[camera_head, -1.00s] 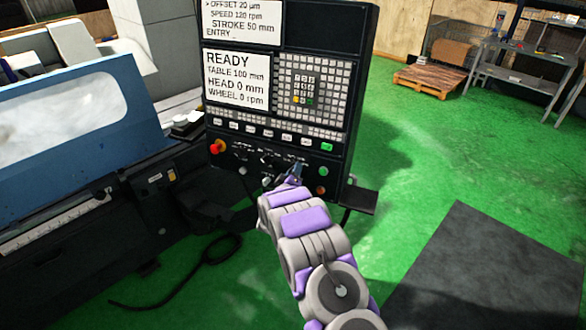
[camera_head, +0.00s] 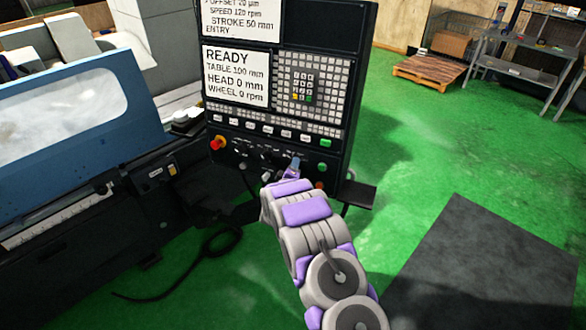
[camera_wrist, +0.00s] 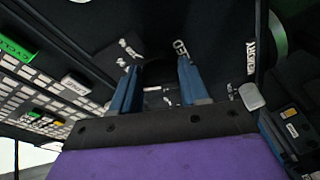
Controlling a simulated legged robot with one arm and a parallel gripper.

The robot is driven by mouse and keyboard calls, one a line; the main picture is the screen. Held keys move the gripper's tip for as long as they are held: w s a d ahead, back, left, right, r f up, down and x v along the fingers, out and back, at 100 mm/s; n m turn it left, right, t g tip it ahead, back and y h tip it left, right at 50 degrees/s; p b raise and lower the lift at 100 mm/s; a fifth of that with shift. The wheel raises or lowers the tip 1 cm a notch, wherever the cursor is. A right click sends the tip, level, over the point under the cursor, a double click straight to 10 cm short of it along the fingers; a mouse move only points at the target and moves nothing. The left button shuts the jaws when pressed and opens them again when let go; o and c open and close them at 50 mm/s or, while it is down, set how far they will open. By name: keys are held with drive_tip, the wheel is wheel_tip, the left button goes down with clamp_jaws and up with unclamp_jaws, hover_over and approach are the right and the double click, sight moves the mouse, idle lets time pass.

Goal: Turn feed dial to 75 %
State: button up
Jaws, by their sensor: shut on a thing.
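The control panel (camera_head: 345,100) of the grinder stands ahead, with a screen reading READY (camera_head: 235,74). My gripper (camera_head: 295,163) is at the right part of the panel's lower control row and hides what is there in the head view. In the wrist view, its two blue fingers (camera_wrist: 159,84) stand on either side of a dark round dial (camera_wrist: 158,70), shut on it. A label partly hidden by a finger ends in "ED", which fits the feed dial. The dial's pointer and setting cannot be read.
A red emergency-stop knob (camera_head: 216,143) is at the panel's left, and a green button (camera_head: 326,142) is above right of my gripper. A silver knob (camera_wrist: 251,96) sits near the MEMORY label. A small shelf (camera_head: 358,193) juts out at right.

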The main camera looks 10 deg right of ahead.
drive_tip(key=o, duration=1)
drive_tip(key=shift+a+f, duration=0.15)
drive_tip(key=shift+o, duration=0.2)
drive_tip(key=b+v, duration=0.1)
drive_tip(key=v, duration=1.6)
drive_tip(key=shift+b, duration=0.35)
drive_tip(key=shift+s+a, duration=0.1)
